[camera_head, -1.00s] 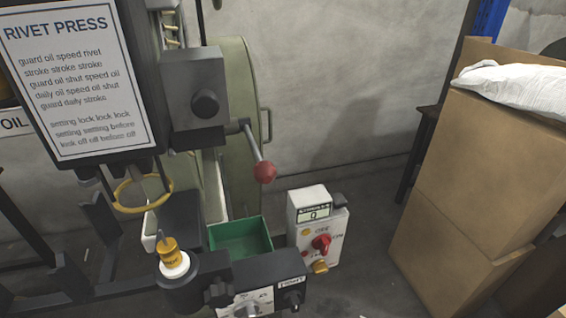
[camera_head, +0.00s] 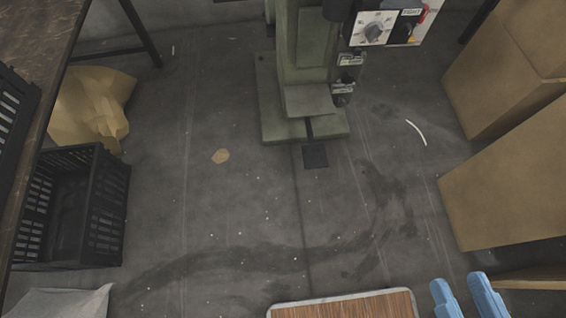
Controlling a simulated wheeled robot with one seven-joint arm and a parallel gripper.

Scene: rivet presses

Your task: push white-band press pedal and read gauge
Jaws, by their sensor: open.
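The press (camera_head: 305,50) is green; only its lower column and foot show, at the top centre. Its dark, flat pedal (camera_head: 315,155) lies at floor level in front of the foot. No white band or gauge display is in view now. Two parallel light-blue fingers, which look like my gripper (camera_head: 458,282), show at the bottom right. They are apart with nothing between them, well short of the pedal and to its right.
A control panel (camera_head: 385,27) hangs on the press. Cardboard boxes (camera_head: 510,185) stand at the right. A black crate (camera_head: 68,205), a paper sack (camera_head: 92,108) and a table (camera_head: 35,45) are at the left. A wood-topped panel (camera_head: 345,307) is at the bottom. The middle floor is clear.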

